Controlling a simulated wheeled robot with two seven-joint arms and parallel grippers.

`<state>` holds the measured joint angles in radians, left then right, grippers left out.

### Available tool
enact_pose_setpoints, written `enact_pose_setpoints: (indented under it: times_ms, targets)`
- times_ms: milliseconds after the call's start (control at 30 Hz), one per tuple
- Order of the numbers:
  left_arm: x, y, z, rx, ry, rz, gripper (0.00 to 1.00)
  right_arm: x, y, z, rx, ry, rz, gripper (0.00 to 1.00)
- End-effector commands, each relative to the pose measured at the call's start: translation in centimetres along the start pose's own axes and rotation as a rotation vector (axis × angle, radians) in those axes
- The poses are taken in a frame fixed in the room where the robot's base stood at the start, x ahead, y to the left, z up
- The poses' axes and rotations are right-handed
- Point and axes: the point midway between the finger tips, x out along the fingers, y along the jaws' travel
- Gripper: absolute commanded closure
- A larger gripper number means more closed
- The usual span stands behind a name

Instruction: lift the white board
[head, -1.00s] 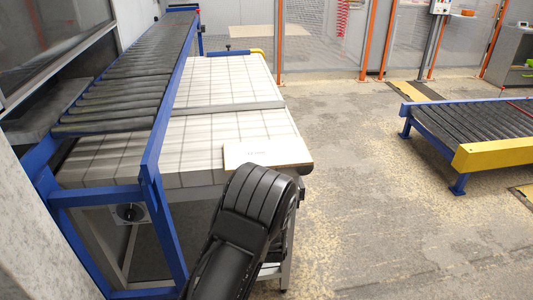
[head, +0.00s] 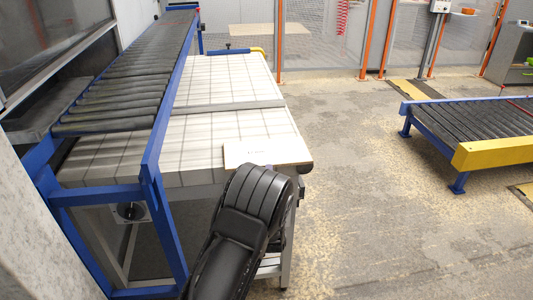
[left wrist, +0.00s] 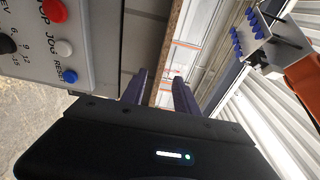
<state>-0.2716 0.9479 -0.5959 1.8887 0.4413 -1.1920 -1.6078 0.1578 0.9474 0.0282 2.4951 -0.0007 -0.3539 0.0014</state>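Contact with the left finger is hard to judge. My right gripper is not in view.
The table (head: 215,75) stands beside a blue-framed roller conveyor (head: 120,85). A second conveyor with a yellow end (head: 490,153) stands at the right. The floor between is clear. A button panel (left wrist: 50,45) shows close by in the left wrist view.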

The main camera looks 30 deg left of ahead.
Motion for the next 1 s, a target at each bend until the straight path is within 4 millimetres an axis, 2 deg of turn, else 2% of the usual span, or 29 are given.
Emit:
enact_pose_setpoints:
  times_ms: [267,433,1000]
  targets:
    - [3.1,-0.3,0.3,0.0,-0.002,0.0,0.64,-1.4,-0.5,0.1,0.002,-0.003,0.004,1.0]
    - [4.9,-0.1,0.1,-0.001,0.0,-0.001,0.64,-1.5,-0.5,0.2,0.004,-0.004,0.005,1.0]
    - [5.1,0.0,0.2,-0.001,0.0,0.0,0.64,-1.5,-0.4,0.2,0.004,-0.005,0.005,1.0]
